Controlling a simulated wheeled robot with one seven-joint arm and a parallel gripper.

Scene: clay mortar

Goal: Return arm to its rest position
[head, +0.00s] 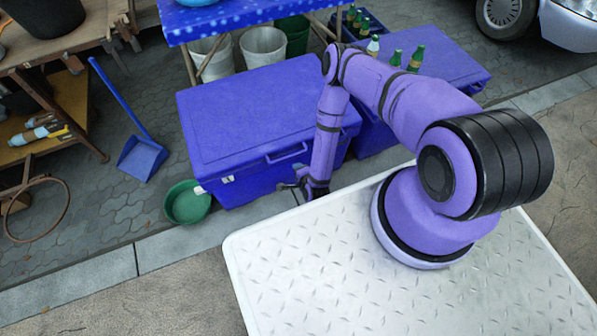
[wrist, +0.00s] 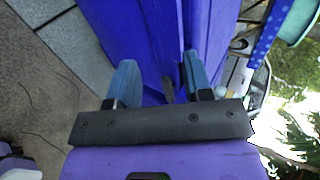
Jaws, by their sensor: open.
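My arm is purple with black bands. It rises from my metal-plated base, bends at a raised elbow and hangs down in front of the blue chest. My gripper (head: 292,188) is at its lower end, small and partly hidden in the head view, close to the front of the blue chest (head: 250,115). In the wrist view my gripper (wrist: 160,75) has its two blue fingers spread apart with nothing between them. The blue chest (wrist: 110,25) fills the view beyond the fingers.
A green basin (head: 187,203) sits on the ground left of the chest. A blue dustpan (head: 141,158) stands farther left. A second blue chest (head: 440,60) with bottles is behind my arm. A blue table (head: 235,18) with buckets under it is at the back. Pavement at lower left is clear.

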